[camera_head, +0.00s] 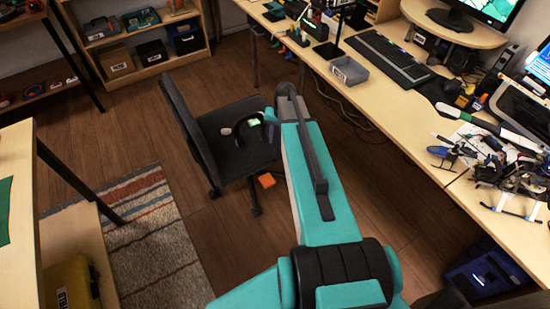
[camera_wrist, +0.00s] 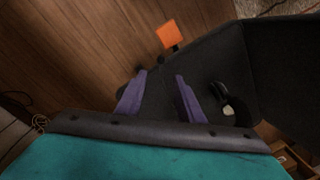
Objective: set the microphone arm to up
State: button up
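I cannot clearly make out a microphone arm in either view. A thin dark upright (camera_head: 338,27) stands at the back of the long desk, but I cannot tell whether it is the microphone arm or how it is set. My gripper (camera_wrist: 160,75) shows in the wrist view as two purple fingers held apart, with nothing gripped between them. It is over the black office chair (camera_wrist: 275,70), well away from the desk. In the head view my teal arm hides most of the gripper.
The chair (camera_head: 205,135) stands left of the desk (camera_head: 405,130), with small items on its seat. An orange block (camera_head: 266,181) lies on the floor. The desk holds a grey bin (camera_head: 349,71), a keyboard (camera_head: 388,60) and a drone (camera_head: 515,180). Wooden floor (camera_head: 150,120) is clear left of the chair.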

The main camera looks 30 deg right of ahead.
aim_at(275, 159)
jog(key=shift+f, duration=0.15)
jog(key=shift+w+a+f+p, duration=0.15)
jog(key=shift+f+p, duration=0.25)
jog(key=shift+f, duration=1.85)
jog(key=shift+w+a+f+p, duration=0.2)
jog(key=shift+f+p, duration=0.25)
jog(key=shift+f, duration=1.75)
jog(key=shift+w+a+f+p, duration=0.15)
jog(key=shift+f+p, duration=0.25)
jog(key=shift+f, duration=1.85)
grip_shut()
